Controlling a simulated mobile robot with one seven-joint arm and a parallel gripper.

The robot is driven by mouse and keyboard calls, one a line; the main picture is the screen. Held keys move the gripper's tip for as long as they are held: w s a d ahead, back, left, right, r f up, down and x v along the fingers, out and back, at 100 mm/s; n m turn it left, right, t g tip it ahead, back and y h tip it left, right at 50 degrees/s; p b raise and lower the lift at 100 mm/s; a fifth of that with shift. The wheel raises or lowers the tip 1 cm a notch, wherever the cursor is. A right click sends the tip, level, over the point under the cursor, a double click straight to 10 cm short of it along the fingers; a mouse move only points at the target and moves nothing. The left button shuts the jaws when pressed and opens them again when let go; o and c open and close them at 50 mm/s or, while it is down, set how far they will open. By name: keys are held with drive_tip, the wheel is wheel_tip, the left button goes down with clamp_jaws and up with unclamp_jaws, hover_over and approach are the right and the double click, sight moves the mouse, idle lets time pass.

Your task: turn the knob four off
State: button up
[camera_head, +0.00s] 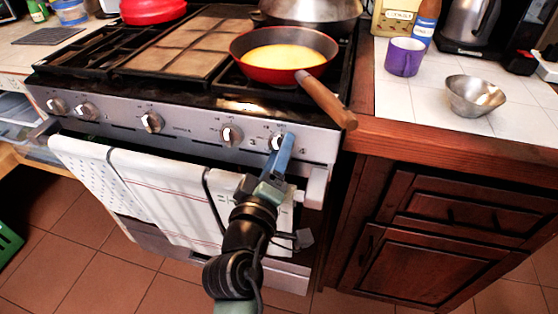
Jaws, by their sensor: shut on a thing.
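The stove (180,118) has a row of several knobs along its silver front panel. My gripper (283,144) is at the rightmost knob (276,142), its blue-grey fingers shut on it and partly hiding it. Another knob (231,134) stands just to the left, free of the gripper. Further left are the middle knob (152,122) and two knobs near the left end, one of them here (86,110).
A red pan (284,62) with yellow contents sits on the front right burner, its wooden handle (327,98) jutting past the stove edge above my gripper. Towels (165,190) hang on the oven handle. A purple mug (404,57) and metal bowl (474,96) stand on the right counter.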

drive_tip(key=shift+f+m+b, duration=0.15)
drive_tip(key=shift+m+b, duration=0.7)
drive_tip(key=shift+m, duration=0.75)
drive_tip(key=o, duration=1.4)
drive_tip(key=v, duration=1.3)
drive_tip(key=shift+a, duration=0.1)
